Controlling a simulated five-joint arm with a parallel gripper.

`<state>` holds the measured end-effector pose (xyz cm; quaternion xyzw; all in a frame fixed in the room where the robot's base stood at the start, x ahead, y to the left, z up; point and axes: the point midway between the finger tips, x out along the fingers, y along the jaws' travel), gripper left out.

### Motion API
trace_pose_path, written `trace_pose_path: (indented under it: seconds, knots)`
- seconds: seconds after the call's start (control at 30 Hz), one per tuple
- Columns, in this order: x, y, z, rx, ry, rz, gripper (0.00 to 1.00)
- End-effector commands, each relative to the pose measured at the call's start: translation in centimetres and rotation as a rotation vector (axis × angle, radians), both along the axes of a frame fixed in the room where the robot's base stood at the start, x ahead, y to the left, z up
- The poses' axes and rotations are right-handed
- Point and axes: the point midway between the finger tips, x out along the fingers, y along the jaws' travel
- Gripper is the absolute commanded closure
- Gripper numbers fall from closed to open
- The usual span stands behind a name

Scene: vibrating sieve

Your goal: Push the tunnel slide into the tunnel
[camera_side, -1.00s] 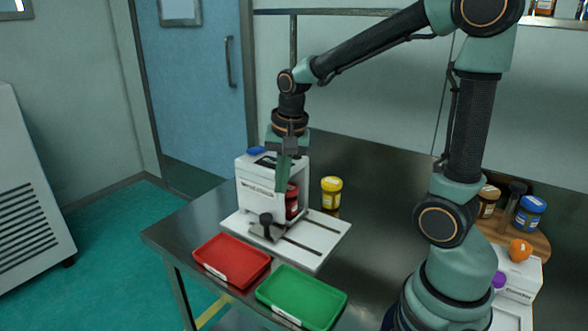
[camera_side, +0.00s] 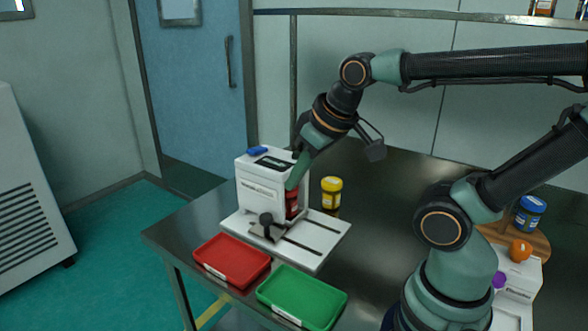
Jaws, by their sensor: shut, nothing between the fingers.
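The white sieve machine (camera_side: 262,188) stands on a white base plate (camera_side: 318,250) with dark rail slots, and its tunnel opening faces right. A metal slide with a black knob (camera_side: 266,220) sits on the base plate at the front of the machine; I take it to be the tunnel slide. A red jar (camera_side: 292,203) stands in the tunnel opening, partly hidden. My gripper (camera_side: 293,184) is shut and empty, tilted down to the left, with its tips at the opening just above the red jar. I cannot tell whether they touch it.
A yellow jar (camera_side: 332,190) stands behind the base plate. A red tray (camera_side: 232,260) and a green tray (camera_side: 302,297) lie in front. A blue-lidded jar (camera_side: 530,212) and an orange-topped item (camera_side: 521,249) are at the right. The steel table behind the yellow jar is clear.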

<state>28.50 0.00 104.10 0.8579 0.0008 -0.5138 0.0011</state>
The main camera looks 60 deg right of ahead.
Motion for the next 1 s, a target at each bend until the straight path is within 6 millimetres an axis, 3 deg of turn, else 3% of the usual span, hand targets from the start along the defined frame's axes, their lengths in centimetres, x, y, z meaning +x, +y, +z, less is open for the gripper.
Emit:
trace_pose_path:
  seconds: [0.1, 0.13, 0.3, 0.67, 1.0]
  knots:
    - [0.0, 0.0, 0.0, 0.000, 0.000, -0.001, 1.00]
    - [0.0, 0.0, 0.0, 0.000, 0.000, -0.001, 0.92]
    - [0.6, -0.3, 0.2, -0.029, 0.021, 0.046, 0.27]
    - [6.6, -3.2, -0.3, -0.254, 0.204, 0.549, 0.26]
    - [12.6, -7.1, -4.5, -0.363, 0.347, 1.111, 0.26]
